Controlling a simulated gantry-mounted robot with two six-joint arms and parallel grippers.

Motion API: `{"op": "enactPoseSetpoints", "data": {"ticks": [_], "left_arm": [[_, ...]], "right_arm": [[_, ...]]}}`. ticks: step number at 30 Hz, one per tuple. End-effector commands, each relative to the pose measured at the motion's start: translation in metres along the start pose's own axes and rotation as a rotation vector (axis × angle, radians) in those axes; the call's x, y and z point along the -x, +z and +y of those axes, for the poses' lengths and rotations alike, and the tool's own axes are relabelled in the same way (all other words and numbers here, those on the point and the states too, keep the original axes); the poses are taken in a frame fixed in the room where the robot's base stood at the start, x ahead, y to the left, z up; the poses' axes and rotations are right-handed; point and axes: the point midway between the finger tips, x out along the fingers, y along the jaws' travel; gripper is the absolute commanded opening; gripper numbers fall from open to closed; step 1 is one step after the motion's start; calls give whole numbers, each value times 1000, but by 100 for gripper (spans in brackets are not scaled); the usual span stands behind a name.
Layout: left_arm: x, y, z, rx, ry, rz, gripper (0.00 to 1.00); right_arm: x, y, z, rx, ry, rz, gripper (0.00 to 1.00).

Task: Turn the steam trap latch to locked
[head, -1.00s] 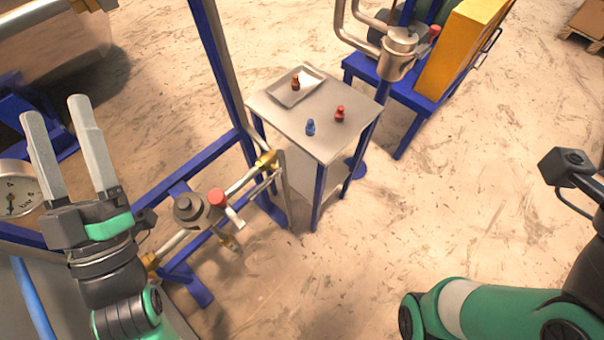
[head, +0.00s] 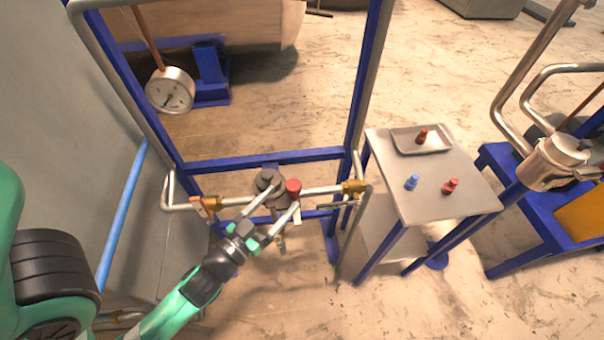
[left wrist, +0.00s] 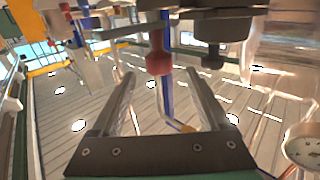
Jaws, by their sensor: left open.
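The steam trap (head: 266,184) is a grey, round metal body in a horizontal pipe on the blue frame. A red knob (head: 293,187) sits on its right side; the left wrist view also shows this knob (left wrist: 158,62). I cannot tell which way the latch is turned, as the fingers partly cover that area. My left gripper (head: 284,202) is open at the trap, its fingers pointing up towards it. In the left wrist view my gripper (left wrist: 160,80) has the red knob centred between the fingertips, with no clear contact. My right gripper is out of view.
Brass fittings (head: 353,187) join the pipe at both sides. A pressure gauge (head: 170,91) stands at upper left. A small table (head: 425,203) to the right holds a tray (head: 440,147), a blue piece (head: 411,182) and a red piece (head: 450,186). Blue frame posts flank the trap.

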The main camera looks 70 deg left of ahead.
Motion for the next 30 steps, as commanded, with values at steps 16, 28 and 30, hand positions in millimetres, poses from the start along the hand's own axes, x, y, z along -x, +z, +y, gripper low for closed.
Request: {"op": "enactPoseSetpoints", "data": {"ticks": [16,28,30], "left_arm": [[-90,-2,0,1,0,2,79],[-90,-1,0,1,0,1,46],[-90,-1,0,1,0,1,34]], "right_arm": [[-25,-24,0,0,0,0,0],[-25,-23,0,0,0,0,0],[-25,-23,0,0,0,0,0]]}}
